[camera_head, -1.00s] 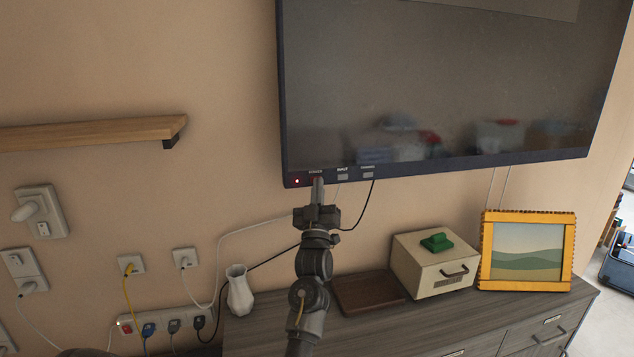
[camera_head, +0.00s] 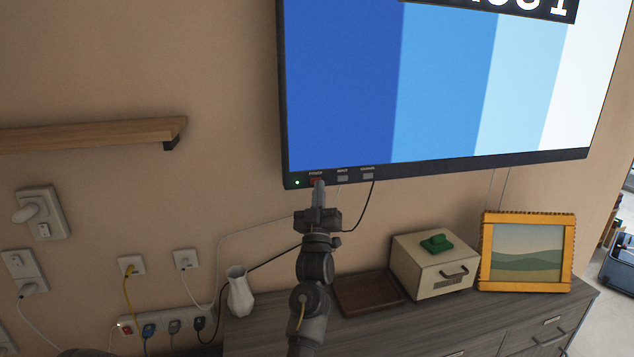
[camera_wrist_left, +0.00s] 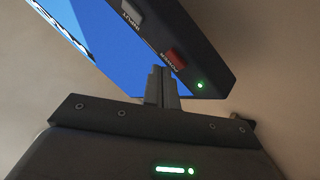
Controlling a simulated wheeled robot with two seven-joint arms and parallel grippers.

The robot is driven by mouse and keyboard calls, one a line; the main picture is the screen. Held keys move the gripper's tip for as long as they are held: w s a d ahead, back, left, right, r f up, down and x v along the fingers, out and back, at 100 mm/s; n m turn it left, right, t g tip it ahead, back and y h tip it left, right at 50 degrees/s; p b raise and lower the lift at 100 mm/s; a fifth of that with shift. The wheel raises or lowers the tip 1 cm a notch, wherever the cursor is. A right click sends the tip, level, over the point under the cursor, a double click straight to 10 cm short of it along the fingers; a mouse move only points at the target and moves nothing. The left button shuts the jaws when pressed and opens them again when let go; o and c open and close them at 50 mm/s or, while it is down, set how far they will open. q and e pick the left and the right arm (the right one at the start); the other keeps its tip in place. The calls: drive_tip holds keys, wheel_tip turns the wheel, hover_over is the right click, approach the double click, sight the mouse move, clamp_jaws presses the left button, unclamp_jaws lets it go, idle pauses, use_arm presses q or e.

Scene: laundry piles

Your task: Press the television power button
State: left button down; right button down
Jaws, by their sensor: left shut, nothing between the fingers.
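The television (camera_head: 430,85) hangs on the wall, its screen lit with blue to white stripes and part of a dark text box at the top. Its red power button (camera_wrist_left: 176,59) is on the bottom bezel, beside a green light (camera_wrist_left: 200,85). In the head view the light (camera_head: 297,182) is green too, and the button is mostly hidden behind my fingers. My left gripper (camera_head: 319,186) is shut and empty, pointing up at the button. In the left wrist view its fingertips (camera_wrist_left: 162,72) are just beside the button; I cannot tell whether they touch it.
Grey input (camera_head: 342,178) and channel (camera_head: 368,176) buttons sit right of the power button. Below are a dresser (camera_head: 400,330) with a white vase (camera_head: 240,290), brown tray (camera_head: 368,293), cream box (camera_head: 434,268) and yellow picture frame (camera_head: 527,252). A wooden shelf (camera_head: 90,134) is at left.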

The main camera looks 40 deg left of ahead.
use_arm(q)
drive_tip(key=shift+s+d+p, duration=0.3)
drive_tip(key=shift+s+d, duration=0.25)
drive_tip(key=shift+d, duration=0.25)
drive_tip(key=shift+s+d+p, duration=0.35)
drive_tip(key=shift+s+d, duration=0.25)
drive_tip(key=shift+d, duration=0.25)
drive_tip(key=shift+s+d+p, duration=0.3)
drive_tip(key=shift+s+d, duration=0.25)
drive_tip(key=shift+d, duration=0.25)
